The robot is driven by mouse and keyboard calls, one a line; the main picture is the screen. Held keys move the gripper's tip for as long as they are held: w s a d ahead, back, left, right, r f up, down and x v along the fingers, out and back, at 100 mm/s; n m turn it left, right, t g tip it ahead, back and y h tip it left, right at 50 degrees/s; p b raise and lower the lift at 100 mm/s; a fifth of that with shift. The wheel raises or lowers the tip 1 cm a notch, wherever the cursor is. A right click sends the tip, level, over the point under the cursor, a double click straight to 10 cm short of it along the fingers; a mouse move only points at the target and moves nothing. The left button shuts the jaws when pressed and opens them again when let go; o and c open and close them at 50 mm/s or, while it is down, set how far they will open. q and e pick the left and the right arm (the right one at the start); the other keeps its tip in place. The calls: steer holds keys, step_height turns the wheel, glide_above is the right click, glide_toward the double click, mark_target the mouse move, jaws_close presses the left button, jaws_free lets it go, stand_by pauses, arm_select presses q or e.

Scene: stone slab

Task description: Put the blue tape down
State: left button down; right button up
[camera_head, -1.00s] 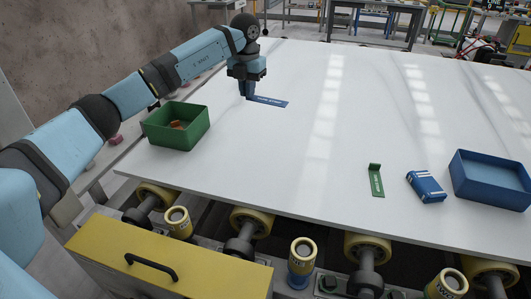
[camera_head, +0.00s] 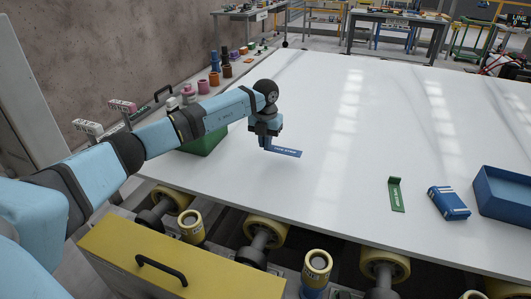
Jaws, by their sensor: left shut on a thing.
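The blue tape (camera_head: 287,152) is a flat dark blue strip with pale lettering. My left gripper (camera_head: 266,144) points down over the white slab and is shut on the strip's left end. The strip reaches out to the right from the fingers, low over the slab; I cannot tell whether it touches. My right gripper is not in view.
A green bin (camera_head: 208,146) stands left of the gripper, partly hidden by my arm. A green bracket-like strip (camera_head: 397,196), a blue pack (camera_head: 448,204) and a blue bin (camera_head: 503,196) lie on the right. The slab's middle (camera_head: 350,130) is clear.

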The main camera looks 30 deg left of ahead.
mark_target(266, 160)
arm_select(q)
steer(key=shift+f, duration=2)
steer(key=shift+f+b, duration=0.2)
steer(key=shift+b, duration=0.1)
steer(key=c, duration=1.3)
jaws_free()
steer(key=shift+o, duration=0.2)
steer(key=shift+r, duration=0.15)
step_height(266, 160, up, 12)
steer(key=shift+r+p, duration=0.1)
steer(key=shift+p, duration=0.85)
